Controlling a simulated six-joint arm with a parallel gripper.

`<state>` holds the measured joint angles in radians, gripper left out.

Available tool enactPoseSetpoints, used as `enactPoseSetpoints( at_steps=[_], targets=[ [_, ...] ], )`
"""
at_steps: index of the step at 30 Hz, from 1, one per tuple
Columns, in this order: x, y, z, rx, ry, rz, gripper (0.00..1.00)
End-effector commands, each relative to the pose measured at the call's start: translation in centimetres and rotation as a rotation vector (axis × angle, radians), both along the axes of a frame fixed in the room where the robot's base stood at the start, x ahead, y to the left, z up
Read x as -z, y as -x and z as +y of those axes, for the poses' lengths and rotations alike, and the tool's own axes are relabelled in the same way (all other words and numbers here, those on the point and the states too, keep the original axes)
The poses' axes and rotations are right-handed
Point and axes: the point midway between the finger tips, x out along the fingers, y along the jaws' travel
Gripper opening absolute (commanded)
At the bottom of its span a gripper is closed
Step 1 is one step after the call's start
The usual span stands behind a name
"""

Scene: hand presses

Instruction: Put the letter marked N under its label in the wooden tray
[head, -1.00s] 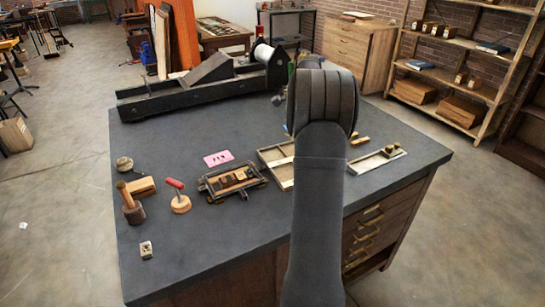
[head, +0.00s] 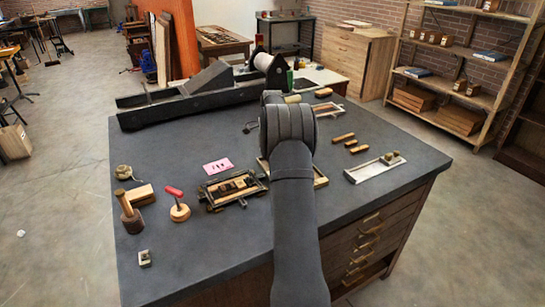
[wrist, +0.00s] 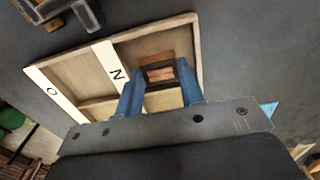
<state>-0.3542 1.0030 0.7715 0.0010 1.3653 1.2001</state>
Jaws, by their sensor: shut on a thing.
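The wooden tray (wrist: 155,28) fills the middle of the wrist view. It has white strips with a black O (wrist: 51,91) on the left and a black N (wrist: 117,76) near the middle. My gripper (wrist: 160,69) has blue fingers shut on a small brown block, the letter (wrist: 160,74). The block is over the compartment to the right of the N strip; I cannot tell whether it touches the floor of the tray. Its mark is not visible. In the head view my arm hides the gripper and most of the tray; a tray edge (head: 320,179) shows.
A dark metal frame holding small blocks (head: 232,188) stands left of the tray. A pink card (head: 217,166) lies behind it. A pale shallow tray (head: 374,168) and loose wooden pieces (head: 343,138) lie to the right.

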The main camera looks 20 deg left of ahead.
Motion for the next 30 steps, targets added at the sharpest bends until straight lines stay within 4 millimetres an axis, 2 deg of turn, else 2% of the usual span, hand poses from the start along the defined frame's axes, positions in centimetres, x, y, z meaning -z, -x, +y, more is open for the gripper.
enactPoseSetpoints(
  at_steps=[2,13,14,16,25,30],
  targets=[
    [0.8,0.0,0.0,0.0,0.001,0.001,0.14],
    [1.2,0.0,0.0,0.0,-0.001,-0.001,0.14],
    [1.2,0.0,0.0,0.0,-0.001,-0.001,0.41],
    [1.2,0.0,0.0,0.0,-0.001,-0.001,0.55],
    [1.1,0.0,0.0,0.0,-0.001,-0.001,0.57],
    [-0.5,0.0,0.0,0.0,-0.001,-0.002,0.57]
  ],
)
